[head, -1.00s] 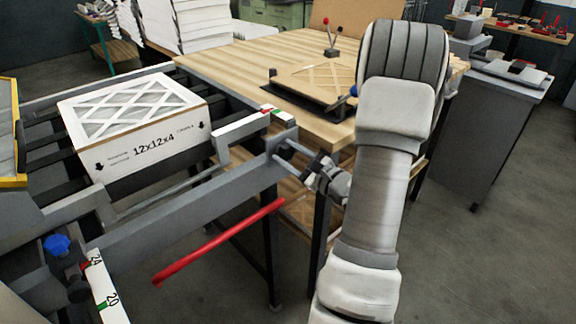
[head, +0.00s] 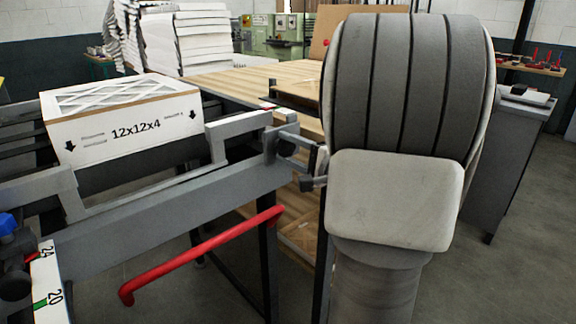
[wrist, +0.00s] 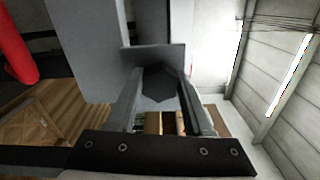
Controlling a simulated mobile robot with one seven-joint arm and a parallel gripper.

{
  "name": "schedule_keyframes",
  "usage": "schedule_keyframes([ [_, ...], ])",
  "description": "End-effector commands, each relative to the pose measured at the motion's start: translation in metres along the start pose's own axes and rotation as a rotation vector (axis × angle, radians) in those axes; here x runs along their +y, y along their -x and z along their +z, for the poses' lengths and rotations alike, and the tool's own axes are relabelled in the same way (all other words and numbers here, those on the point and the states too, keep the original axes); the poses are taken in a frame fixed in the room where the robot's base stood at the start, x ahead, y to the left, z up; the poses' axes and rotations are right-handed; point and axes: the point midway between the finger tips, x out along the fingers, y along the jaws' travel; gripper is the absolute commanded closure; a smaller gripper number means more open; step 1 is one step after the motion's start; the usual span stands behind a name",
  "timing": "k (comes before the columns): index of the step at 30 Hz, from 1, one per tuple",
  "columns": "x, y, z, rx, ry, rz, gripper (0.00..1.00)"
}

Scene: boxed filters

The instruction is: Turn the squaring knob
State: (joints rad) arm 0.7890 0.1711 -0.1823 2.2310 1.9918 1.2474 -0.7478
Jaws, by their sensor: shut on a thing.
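A dark, faceted knob (wrist: 158,88), which I take for the squaring knob, sits between the two fingers of my gripper (wrist: 157,80) in the wrist view. The fingers are shut on its sides. In the head view, the knob (head: 287,147) is a small dark shape at the right end of the grey machine frame (head: 190,215). My gripper (head: 312,170) is there too, mostly hidden behind my arm. A boxed filter (head: 125,122) marked 12x12x4 sits upright in the frame, with its lattice face up.
A red bar handle (head: 200,256) sticks out in front of the frame. A blue knob (head: 8,224) and a scale marked 24 and 20 (head: 50,285) are at the lower left. A wooden bench (head: 245,82) stands behind, with stacked white sheets (head: 205,40) beyond.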

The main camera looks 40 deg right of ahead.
Motion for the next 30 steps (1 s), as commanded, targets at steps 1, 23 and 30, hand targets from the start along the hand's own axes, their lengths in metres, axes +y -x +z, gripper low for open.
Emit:
schedule_keyframes([
  [1,0.0046,0.0004,-0.0008,0.001,0.027,0.0,1.0],
  [23,0.0005,0.0004,-0.001,0.002,0.143,0.002,1.0],
  [30,0.0004,0.0003,-0.0008,0.002,0.143,0.002,0.22],
])
